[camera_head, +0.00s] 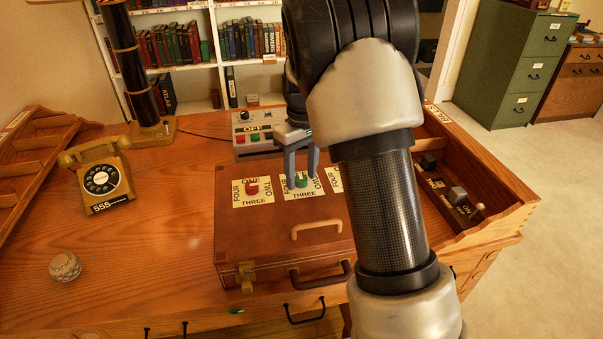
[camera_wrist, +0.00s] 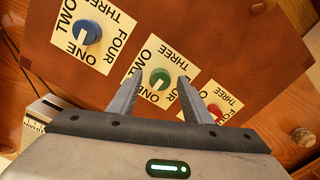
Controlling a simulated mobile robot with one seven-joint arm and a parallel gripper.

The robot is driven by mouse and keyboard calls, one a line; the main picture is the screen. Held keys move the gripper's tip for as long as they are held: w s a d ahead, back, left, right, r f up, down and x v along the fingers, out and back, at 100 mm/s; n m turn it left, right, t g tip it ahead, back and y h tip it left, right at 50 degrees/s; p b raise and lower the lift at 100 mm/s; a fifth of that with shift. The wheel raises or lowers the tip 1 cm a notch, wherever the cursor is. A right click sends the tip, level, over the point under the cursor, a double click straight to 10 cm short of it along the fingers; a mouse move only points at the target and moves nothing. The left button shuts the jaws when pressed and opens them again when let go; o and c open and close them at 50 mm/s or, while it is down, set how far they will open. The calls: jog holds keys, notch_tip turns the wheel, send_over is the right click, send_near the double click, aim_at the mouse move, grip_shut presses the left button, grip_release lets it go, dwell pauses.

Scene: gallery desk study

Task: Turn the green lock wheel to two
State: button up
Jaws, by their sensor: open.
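The green lock wheel (camera_head: 302,181) sits on a white number card on the lid of a brown case (camera_head: 232,221). In the wrist view the green wheel (camera_wrist: 160,78) shows a pale mark on its lower side, seemingly facing ONE; the card is partly covered by my fingers. My gripper (camera_head: 302,176) is open and points down at this wheel. In the wrist view the gripper (camera_wrist: 160,80) has one finger on each side of the wheel, with gaps visible. I cannot tell how high the fingertips are.
A red wheel (camera_head: 252,188) and a blue wheel (camera_wrist: 87,32) have their own cards either side. My arm hides the blue one in the head view. A grey control box (camera_head: 254,139) stands behind the case.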

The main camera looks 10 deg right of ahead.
jog(key=c, duration=1.1)
jog(key=shift+o, duration=0.2)
jog(key=m+p, duration=0.2)
jog(key=m, duration=0.1)
jog(key=shift+r+m+p, duration=0.15)
jog(key=shift+m+p, duration=0.15)
jog(key=shift+m, duration=0.1)
jog(key=m+p, duration=0.2)
jog(key=m, duration=0.3)
jog(key=shift+p, duration=0.4)
jog(key=m+p, duration=0.2)
jog(key=m, duration=0.3)
jog(key=shift+s+a, duration=0.1)
jog(key=shift+m+p, duration=0.95)
jog(key=shift+m, duration=1.05)
jog(key=shift+f, duration=0.2)
